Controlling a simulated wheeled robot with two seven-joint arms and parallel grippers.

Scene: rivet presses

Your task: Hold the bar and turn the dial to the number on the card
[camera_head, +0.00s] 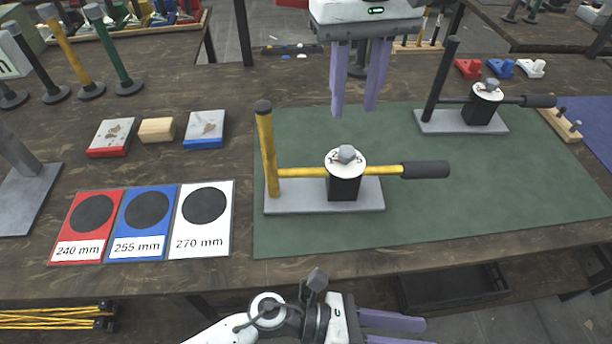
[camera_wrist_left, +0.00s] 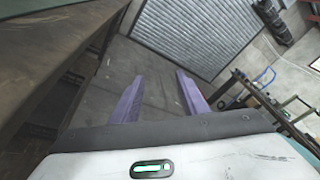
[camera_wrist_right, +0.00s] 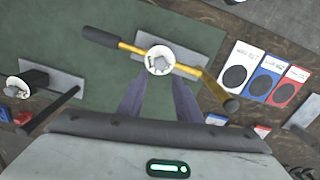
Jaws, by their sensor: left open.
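A rivet press with a yellow upright bar (camera_head: 268,150) and a yellow side arm ending in a black grip (camera_head: 425,170) stands on a grey plate on the green mat. Its white dial (camera_head: 345,158) carries a grey knob that hides most of the marks. The dial also shows in the right wrist view (camera_wrist_right: 159,60). A second press with a black bar (camera_head: 441,80) and dial (camera_head: 487,91) stands behind right. My right gripper (camera_head: 355,111) is open and empty, fingers down above the mat behind the yellow press. My left gripper (camera_head: 395,327) is open and empty below the table's front edge.
Red 240 mm (camera_head: 73,228), blue 255 mm (camera_head: 143,222) and white 270 mm (camera_head: 204,219) cards lie left of the mat (camera_head: 300,230). Small blocks (camera_head: 157,130) lie behind them. Spare bars (camera_head: 113,60) stand at back left. The mat's front right is clear.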

